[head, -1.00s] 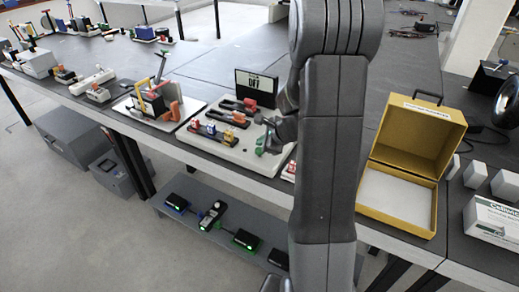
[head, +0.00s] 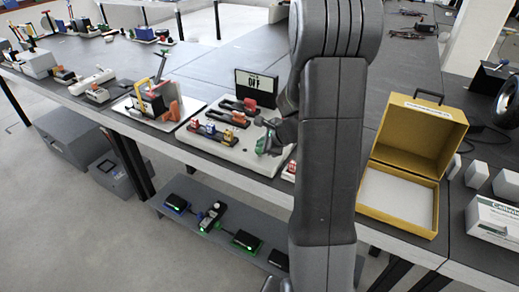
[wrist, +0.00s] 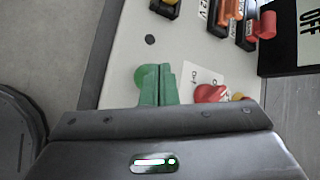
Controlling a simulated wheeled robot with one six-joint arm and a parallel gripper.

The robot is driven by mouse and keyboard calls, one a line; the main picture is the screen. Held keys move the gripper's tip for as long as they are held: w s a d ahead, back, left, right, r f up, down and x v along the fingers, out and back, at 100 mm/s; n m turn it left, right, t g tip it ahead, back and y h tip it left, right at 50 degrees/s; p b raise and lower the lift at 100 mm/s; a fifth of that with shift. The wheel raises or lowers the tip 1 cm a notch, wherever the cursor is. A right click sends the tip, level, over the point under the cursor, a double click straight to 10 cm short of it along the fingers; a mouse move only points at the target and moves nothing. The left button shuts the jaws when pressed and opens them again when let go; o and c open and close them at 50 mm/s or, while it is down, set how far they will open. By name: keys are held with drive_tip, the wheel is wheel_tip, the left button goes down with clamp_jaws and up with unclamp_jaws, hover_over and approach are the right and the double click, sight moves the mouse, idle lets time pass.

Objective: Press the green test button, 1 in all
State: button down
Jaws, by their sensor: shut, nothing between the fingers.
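The green test button (wrist: 141,76) is a round green cap on the pale panel (wrist: 120,45) in the wrist view, partly hidden by my fingers. My gripper (wrist: 165,72) is shut and empty, its two green fingers side by side. The fingertips overlap the button's right side in this view; I cannot tell whether they touch it. In the head view my gripper (head: 264,146) is at the panel's right end, and green shows there, but button and fingers are hard to separate. The display (head: 256,88) behind the panel reads OFF.
A red knob (wrist: 208,93) sits just right of my fingers. Red, yellow and blue clamps or switches (head: 218,129) lie to the left on the panel. A yellow open case (head: 413,160) stands right of my arm. A lower shelf (head: 222,232) holds several small devices.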

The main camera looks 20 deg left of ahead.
drive_tip(key=shift+f+b, duration=0.55)
drive_tip(key=shift+f, duration=0.05)
idle(0.3)
idle(0.3)
drive_tip(key=shift+r+p, duration=0.9)
drive_tip(key=shift+r, duration=0.15)
wheel_tip(320, 180, up, 5)
drive_tip(key=p, duration=0.4)
drive_tip(key=shift+f, duration=0.1)
idle(0.5)
